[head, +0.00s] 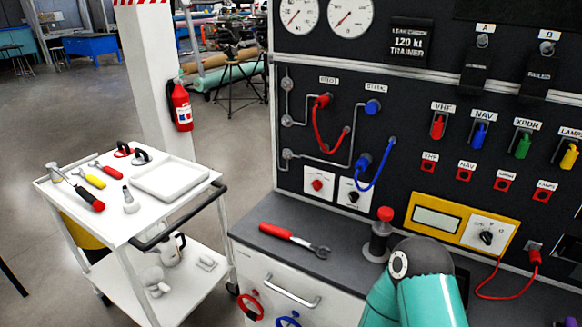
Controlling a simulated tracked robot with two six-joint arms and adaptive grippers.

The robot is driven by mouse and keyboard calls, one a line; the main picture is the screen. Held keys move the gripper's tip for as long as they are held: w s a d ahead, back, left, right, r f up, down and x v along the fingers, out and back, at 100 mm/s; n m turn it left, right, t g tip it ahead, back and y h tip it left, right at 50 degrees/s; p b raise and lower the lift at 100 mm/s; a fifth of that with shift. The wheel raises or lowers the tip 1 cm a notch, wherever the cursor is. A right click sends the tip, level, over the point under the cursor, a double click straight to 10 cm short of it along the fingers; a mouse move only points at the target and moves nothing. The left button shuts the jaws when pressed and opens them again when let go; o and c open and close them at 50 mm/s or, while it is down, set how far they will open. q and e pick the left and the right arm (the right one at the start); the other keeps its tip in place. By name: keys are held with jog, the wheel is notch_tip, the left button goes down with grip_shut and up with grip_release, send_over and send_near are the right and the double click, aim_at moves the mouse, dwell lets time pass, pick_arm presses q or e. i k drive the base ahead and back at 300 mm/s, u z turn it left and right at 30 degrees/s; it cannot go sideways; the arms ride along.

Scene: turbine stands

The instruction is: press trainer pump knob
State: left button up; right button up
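A small hand pump (379,240) with a dark cylindrical body stands on the grey bench top in front of the trainer panel (345,90). Its round red knob (385,213) sits on top, upright and in plain sight. A teal arm link of mine with a dark joint rises from the bottom edge, just right of the pump in the picture. Neither gripper shows, so I cannot see whether they are open or shut. No contact with the knob is visible.
A red-handled wrench (293,239) lies left of the pump on the bench top (338,262). A yellow-framed meter (437,216) is behind my arm link. Red and blue cables hang from the panel. A white tool cart (125,222) stands at the left.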

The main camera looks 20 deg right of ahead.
aim_at(384, 213)
jog(key=u, duration=1.35)
jog(key=i, duration=0.1)
jog(key=z, duration=2.55)
